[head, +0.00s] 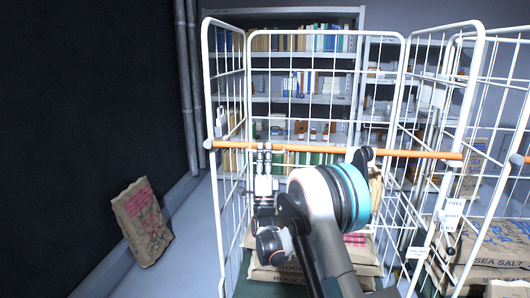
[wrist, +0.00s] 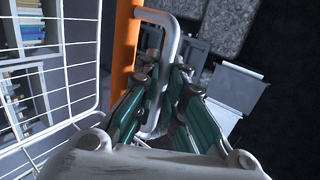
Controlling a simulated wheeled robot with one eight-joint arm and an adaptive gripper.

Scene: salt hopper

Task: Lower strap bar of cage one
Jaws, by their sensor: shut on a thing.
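The orange strap bar (head: 320,149) runs nearly level across the front of the white wire cage (head: 245,60) in the head view. Its ends meet the cage's left and right front posts. In the wrist view the orange bar (wrist: 124,45) runs down towards the left of my green-sided fingers (wrist: 160,90). A bent white tube shows between and beyond the fingers.
Salt sacks (head: 310,277) lie low in the cage, partly behind my arm. Another cage with sea salt sacks (head: 490,238) stands at the right. A sack (head: 142,222) leans by the dark wall at left, with bare floor near it. Shelves (head: 305,75) stand behind.

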